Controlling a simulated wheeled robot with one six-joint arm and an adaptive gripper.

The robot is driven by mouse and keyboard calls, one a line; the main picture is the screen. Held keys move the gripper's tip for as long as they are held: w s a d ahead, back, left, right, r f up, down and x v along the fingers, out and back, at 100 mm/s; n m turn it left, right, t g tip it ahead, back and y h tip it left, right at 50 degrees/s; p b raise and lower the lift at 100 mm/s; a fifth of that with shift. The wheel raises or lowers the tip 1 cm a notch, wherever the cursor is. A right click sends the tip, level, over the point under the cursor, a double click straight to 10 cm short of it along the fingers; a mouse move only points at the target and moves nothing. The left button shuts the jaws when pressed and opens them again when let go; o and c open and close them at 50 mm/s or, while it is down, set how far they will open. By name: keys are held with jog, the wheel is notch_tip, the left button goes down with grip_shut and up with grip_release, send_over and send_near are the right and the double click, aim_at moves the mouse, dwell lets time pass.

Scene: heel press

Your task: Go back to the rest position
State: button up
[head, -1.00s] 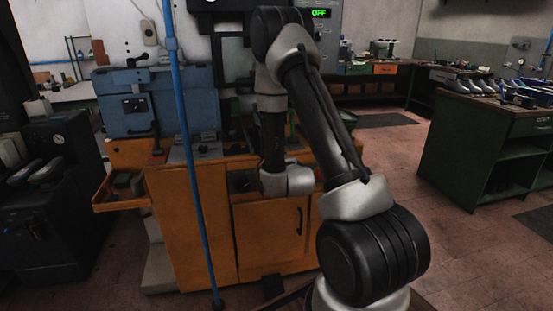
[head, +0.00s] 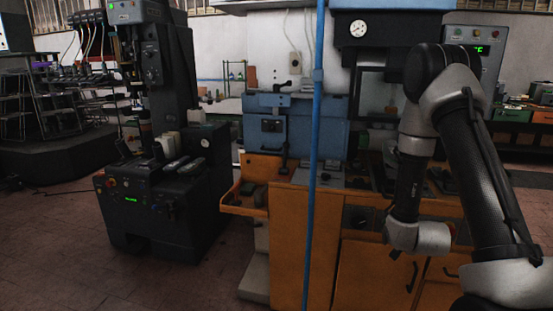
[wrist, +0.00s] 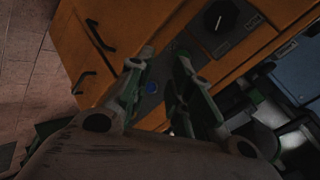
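My arm folds down in front of the orange cabinet (head: 289,240) at the right of the head view. My gripper is not clearly visible there, below the grey wrist. In the wrist view my gripper (wrist: 160,62) shows two green and grey fingers with a gap between them, and nothing held. The press (head: 372,60) with a round gauge stands behind my arm. Its control box (head: 466,40) shows small green text, hard to read.
A blue machine (head: 300,128) sits on the cabinet, with an open orange tray (head: 240,205) at its left. A blue vertical pole (head: 313,200) stands in front. A black machine (head: 160,215) stands left. The floor (head: 60,260) at front left is clear.

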jog(key=s+a+r+n+g+y, duration=0.1)
jog(key=s+a+r+n+g, duration=0.1)
jog(key=s+a+n+g, duration=0.25)
jog(key=s+a+r+n+g+y, duration=0.1)
jog(key=s+r+n+g+y, duration=0.15)
jog(key=s+n, duration=0.4)
jog(key=s+a+r+n, duration=0.1)
jog(key=s+r+n, duration=0.1)
jog(key=s+r, duration=0.7)
jog(key=s+r+n+t, duration=0.1)
jog(key=s+r+n, duration=0.1)
jog(key=s+r, duration=0.7)
notch_tip(320, 180, up, 8)
jog(key=shift+a+r+n+t+h, duration=0.25)
jog(key=shift+a+n+t+h, duration=0.05)
jog(key=shift+a+n+h, duration=0.15)
